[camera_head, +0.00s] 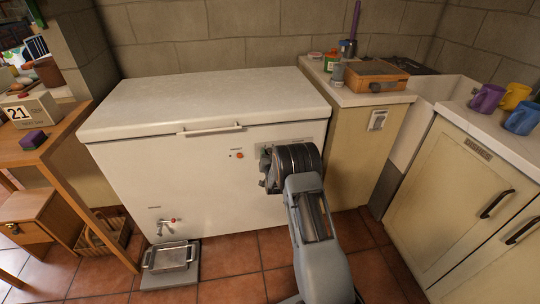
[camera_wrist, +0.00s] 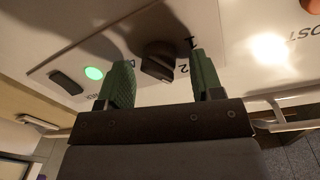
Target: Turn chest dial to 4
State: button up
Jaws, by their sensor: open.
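The white chest (camera_head: 150,110) is a closed chest freezer against the back wall. Its dial (camera_wrist: 159,62) is a dark knob on the front panel, with the figures 1 and 2 printed at its right in the wrist view. Which figure the knob points at is unclear. My gripper (camera_head: 267,168) is at the right part of the chest's front and hides the dial in the head view. In the wrist view, my gripper (camera_wrist: 163,80) has its green fingers apart, one on each side of the knob. I cannot tell whether either finger touches it.
A lit green lamp (camera_wrist: 94,73) and a dark switch (camera_wrist: 67,83) sit left of the dial. The chest's lid handle (camera_head: 212,130) is above the panel. A drain tap (camera_head: 167,226) and metal tray (camera_head: 170,257) are low at left. A cream counter (camera_head: 350,135) stands close at right.

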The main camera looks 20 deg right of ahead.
jog(key=shift+w, duration=0.25)
jog(key=c, duration=0.9)
